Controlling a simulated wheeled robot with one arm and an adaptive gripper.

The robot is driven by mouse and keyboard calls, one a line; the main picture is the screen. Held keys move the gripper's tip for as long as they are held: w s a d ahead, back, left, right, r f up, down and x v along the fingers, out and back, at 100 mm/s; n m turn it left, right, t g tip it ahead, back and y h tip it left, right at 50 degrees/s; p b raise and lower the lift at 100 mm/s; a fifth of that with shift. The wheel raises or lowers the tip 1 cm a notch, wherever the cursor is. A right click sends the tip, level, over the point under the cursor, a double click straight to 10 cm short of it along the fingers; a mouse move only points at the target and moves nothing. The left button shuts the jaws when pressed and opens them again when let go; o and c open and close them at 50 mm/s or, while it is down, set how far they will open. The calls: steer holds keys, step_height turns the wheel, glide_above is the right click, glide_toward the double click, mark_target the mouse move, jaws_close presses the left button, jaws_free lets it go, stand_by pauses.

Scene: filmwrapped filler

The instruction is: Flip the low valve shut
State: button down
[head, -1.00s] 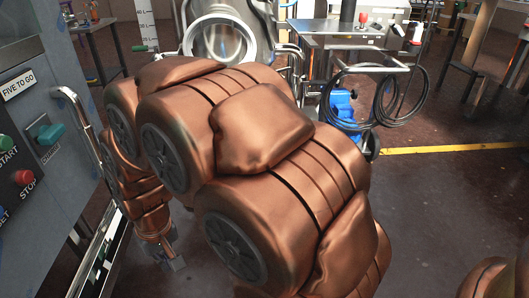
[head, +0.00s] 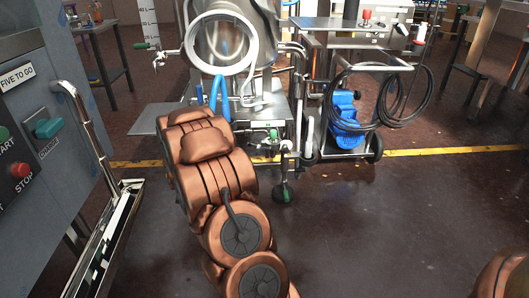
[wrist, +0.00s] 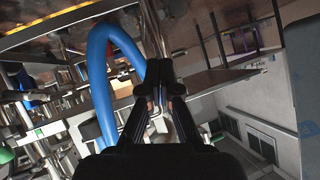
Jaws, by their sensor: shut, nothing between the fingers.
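In the head view, a small valve-like fitting with a green handle (head: 273,134) sits low on the front of the steel machine (head: 262,108), right of my copper arm. I cannot tell for certain that it is the low valve. Another green-tipped handle (head: 141,46) sticks out higher on the machine's left. My gripper (wrist: 158,66) shows in the wrist view, its two black fingers together and empty. In the head view my own arm hides it. A blue hose (wrist: 98,75) loops just left of the fingers in the wrist view.
The blue hose (head: 220,92) hangs below the machine's round opening. A blue pump cart (head: 345,125) with coiled black hose stands to the right. A grey control cabinet (head: 35,130) with a metal rail is close on the left.

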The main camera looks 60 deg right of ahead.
steer(key=d+f+m+t+h, duration=0.1)
steer(key=d+f+m+h, duration=0.2)
steer(key=d, duration=0.7)
steer(key=m+g+h+b, duration=0.1)
steer(key=m+h+b, duration=0.3)
steer(key=h, duration=0.8)
glide_toward(264, 149)
steer(key=r+b+x, duration=0.1)
steer(key=b+x, duration=0.2)
steer(key=x, duration=0.6)
steer(key=shift+s+r+m+b, duration=0.25)
steer(key=shift+s+m+b, duration=0.05)
steer(key=shift+s+b, duration=0.05)
steer(key=shift+a+m+p, duration=0.15)
steer(key=shift+m+p, duration=0.15)
steer(key=shift+m, duration=0.1)
steer(key=shift+w+m, duration=0.1)
steer(key=shift+m, duration=0.2)
steer(key=shift+f+m+g+p, duration=0.1)
steer(key=shift+m+g+p, duration=0.2)
steer(key=shift+g+p, duration=0.15)
steer(key=shift+g, duration=0.25)
